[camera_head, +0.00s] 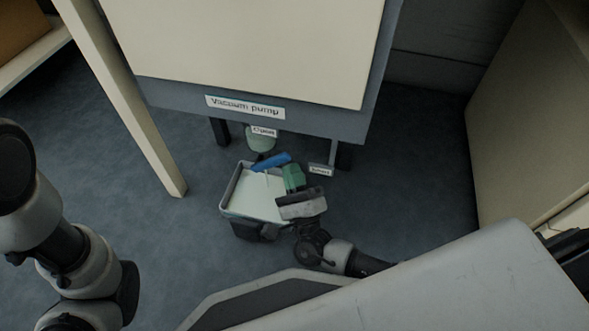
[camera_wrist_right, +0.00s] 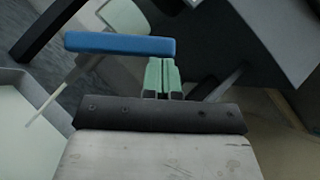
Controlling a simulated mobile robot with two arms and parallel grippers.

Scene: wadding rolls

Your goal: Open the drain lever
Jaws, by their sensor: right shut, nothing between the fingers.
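The blue drain lever (camera_head: 271,161) sits under the cabinet labelled "Vacuum pump" (camera_head: 245,106), below a small tag that seems to read "Open" (camera_head: 264,132). In the right wrist view the blue lever (camera_wrist_right: 120,44) lies nearly level across the upper left. My right gripper (camera_head: 292,176) has green fingers, shut and empty, just right of the lever's right end. In the right wrist view the green fingertips (camera_wrist_right: 162,66) are close to that end; I cannot tell whether they touch it. My left arm shows at the left, but its gripper is out of view.
A pale tray (camera_head: 258,206) with raised walls stands under the lever, left of my right gripper. A second small tag (camera_head: 320,170) hangs at the right. A beige post (camera_head: 140,120) stands at the left. A beige cabinet (camera_head: 530,120) stands at the right. Dark floor lies between.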

